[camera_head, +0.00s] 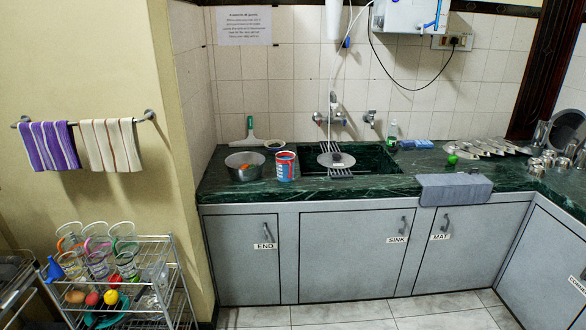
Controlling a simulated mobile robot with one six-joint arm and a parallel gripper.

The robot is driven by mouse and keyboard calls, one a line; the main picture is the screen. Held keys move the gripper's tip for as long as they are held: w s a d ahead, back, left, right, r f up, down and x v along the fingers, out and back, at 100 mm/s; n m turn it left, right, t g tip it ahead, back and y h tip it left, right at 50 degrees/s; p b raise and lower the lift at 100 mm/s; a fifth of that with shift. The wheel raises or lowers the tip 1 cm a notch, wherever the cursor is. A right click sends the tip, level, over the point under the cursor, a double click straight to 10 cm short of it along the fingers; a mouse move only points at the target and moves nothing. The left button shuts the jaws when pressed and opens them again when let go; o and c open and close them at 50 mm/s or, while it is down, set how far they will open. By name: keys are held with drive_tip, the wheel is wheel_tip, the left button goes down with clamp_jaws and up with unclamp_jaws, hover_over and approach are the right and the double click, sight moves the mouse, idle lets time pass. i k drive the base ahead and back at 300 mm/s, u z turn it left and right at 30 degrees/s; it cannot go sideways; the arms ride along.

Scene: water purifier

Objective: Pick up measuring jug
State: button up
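I cannot tell for certain which thing is the measuring jug. Several clear jug-like vessels stand on the top shelf of the wire rack at lower left. One has a reddish-orange edge (69,238), one a purple edge (96,238) and one a green edge (124,238). They stand close together and partly hide one another. A blue funnel-like item (54,268) is beside them at the shelf's left end. My gripper is not in view.
The wire rack (175,290) stands against the yellow wall, with round fruit-like items lower down. The green counter (375,165) holds a steel pot (245,166), a red-and-blue tin (286,166), a sink and steel cups. Tiled floor (350,312) before the cabinets is clear.

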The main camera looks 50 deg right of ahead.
sight(287, 168)
drive_tip(key=z, duration=0.2)
drive_tip(key=i, duration=0.9)
drive_tip(key=u, duration=0.3)
